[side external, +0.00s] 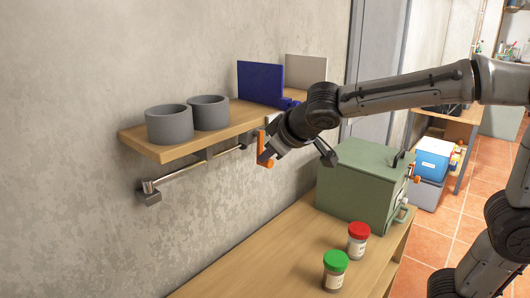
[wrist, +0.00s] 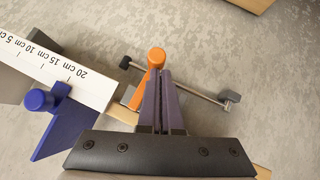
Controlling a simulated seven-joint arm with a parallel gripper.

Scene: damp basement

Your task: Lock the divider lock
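An orange lever (side external: 265,150), which looks like the divider lock, is at the front edge of the wall shelf (side external: 166,151). It also shows in the wrist view (wrist: 154,62), with a rounded knob at its upper end and its shaft slanting down left to the shelf edge. My gripper (wrist: 164,74) has its dark fingers together and nothing visible between them. The fingertips are close beside the lever, on its right in the wrist view; I cannot tell whether they touch. A blue divider (side external: 260,83) stands on the shelf, and a blue piece with a knob (wrist: 40,100) shows in the wrist view.
A white strip with centimetre marks (wrist: 58,74) runs along the shelf. A metal rail (side external: 180,172) hangs below it. Two grey pots (side external: 169,125) stand on its left end. Below are a green box (side external: 355,185) and jars with green (side external: 335,261) and red (side external: 358,231) lids.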

